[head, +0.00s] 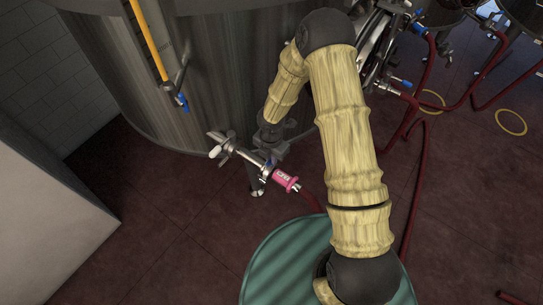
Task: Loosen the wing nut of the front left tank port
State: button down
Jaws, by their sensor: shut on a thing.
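The front left tank port is a metal fitting (244,154) low on the front of the big steel tank (225,75). It has a pale handle-like piece (215,152) at its left end. A pink tagged hose end (285,180) is at its right end, with a dark red hose leading off. My gripper (270,147) reaches down from above to the joint between the fitting and the hose end. It is shut at the clamp there, where the wing nut is. The wing nut is too small and covered to see clearly.
A teal round drum top (285,255) stands in front, under my arm. A yellow tube (148,40) with a blue-tipped valve hangs on the tank. A pale block (45,215) stands at left. Red hoses (421,165) and yellow rings (510,122) lie at right.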

jog(key=c, duration=1.5)
grip_release()
jog(key=shift+r, duration=0.15)
notch_tip(320, 180, up, 17)
jog(key=shift+a+r+p, duration=0.1)
jog(key=shift+p, duration=0.3)
jog(key=shift+s, duration=0.1)
jog(key=shift+s+d+r+m+t, duration=0.4)
jog(key=shift+s+d+r+m, duration=1.5)
jog(key=shift+m, duration=2.85)
jog(key=shift+s+d+r+m+t, duration=0.4)
jog(key=shift+s+d+r+m, duration=1.5)
jog(key=shift+m, duration=2.8)
jog(key=shift+s+d+r+m+t, duration=0.4)
jog(key=shift+s+d+r+m, duration=0.7)
jog(key=shift+s+d+m, duration=2.6)
